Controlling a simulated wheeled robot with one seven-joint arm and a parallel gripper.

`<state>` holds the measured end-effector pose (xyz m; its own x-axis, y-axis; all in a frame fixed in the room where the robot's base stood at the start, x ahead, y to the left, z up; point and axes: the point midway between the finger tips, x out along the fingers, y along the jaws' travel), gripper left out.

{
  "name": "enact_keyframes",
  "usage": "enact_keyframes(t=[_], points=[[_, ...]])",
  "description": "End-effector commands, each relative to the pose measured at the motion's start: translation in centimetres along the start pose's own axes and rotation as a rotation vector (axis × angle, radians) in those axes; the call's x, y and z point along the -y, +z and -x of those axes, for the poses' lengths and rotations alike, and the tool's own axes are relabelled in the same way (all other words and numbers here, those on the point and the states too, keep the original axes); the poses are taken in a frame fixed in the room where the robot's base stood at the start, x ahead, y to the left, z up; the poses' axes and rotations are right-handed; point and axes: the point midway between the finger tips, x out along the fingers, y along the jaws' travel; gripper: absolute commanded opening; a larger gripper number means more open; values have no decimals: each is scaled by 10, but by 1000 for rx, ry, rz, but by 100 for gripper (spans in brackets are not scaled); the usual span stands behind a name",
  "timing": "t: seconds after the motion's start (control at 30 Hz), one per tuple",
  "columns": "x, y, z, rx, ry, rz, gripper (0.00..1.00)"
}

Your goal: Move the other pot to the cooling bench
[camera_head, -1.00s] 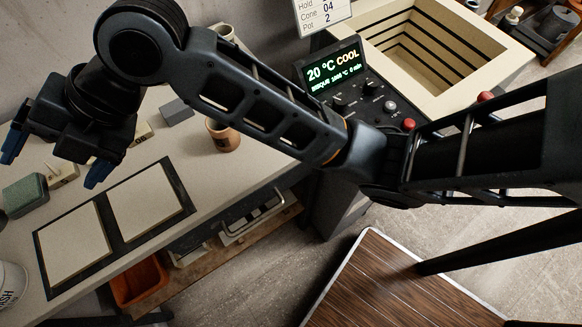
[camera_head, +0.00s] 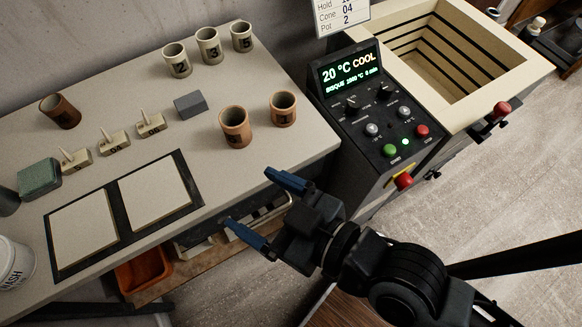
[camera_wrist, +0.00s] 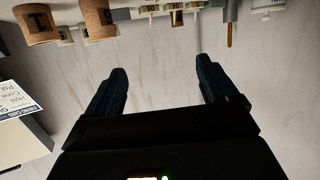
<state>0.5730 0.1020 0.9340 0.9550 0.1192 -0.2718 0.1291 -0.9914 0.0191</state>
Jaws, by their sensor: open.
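Two terracotta pots with dark marks, a nearer one (camera_head: 235,127) and a farther one (camera_head: 283,109), stand upright on the right part of the pale bench (camera_head: 210,65). They also show in the wrist view, as a left pot (camera_wrist: 37,24) and a right pot (camera_wrist: 97,19). Three pale numbered pots (camera_head: 208,46) stand at the back. My gripper (camera_head: 248,197) is open and empty, in front of the bench's front edge, apart from the pots. I cannot tell which surface is the cooling bench.
The kiln (camera_head: 455,75) at right is open and looks empty; its panel (camera_head: 350,68) reads 20 °C COOL. Two pale slabs in a dark frame (camera_head: 115,213) lie front left. Small cone holders (camera_head: 115,143), a grey block (camera_head: 190,105) and a green block (camera_head: 39,179) sit on the bench.

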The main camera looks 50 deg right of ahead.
Motion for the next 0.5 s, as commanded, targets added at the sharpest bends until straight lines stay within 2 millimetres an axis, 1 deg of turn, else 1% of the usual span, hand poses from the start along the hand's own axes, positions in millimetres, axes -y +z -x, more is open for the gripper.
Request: enact_keyframes(t=[0.03, 0.07, 0.1, 0.17, 0.2, 0.3, 0.4, 0.5], points=[[-10, 11, 24, 19, 30, -20, 87], [-16, 16, 37, 24, 48, -29, 87], [-25, 20, 54, 27, 70, -41, 87], [-38, 24, 78, 28, 97, -52, 87], [-46, 25, 94, 27, 109, -56, 87], [-62, 24, 126, 19, 125, -57, 87], [-74, 19, 149, 9, 126, -54, 87], [-80, 16, 161, 1, 122, -53, 87]])
